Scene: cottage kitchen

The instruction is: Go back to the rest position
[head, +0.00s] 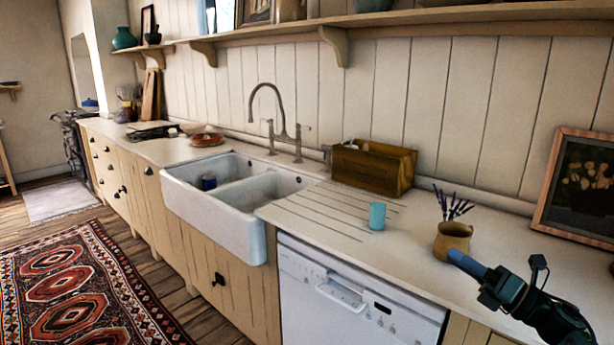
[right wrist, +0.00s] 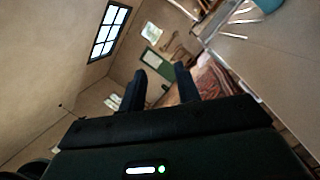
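My right gripper (head: 460,262) comes in from the lower right of the head view, over the counter. Its fingers overlap the small tan pot (head: 453,241) in the picture; I cannot tell whether they touch it. In the right wrist view the two dark fingers of this gripper (right wrist: 159,82) stand apart with nothing between them. That camera looks out across the room, tilted. My left gripper is in neither view.
The counter holds a turquoise cup (head: 377,216), a wooden box (head: 371,168) and a framed picture (head: 582,190). A patterned rug (head: 75,285) covers open floor.

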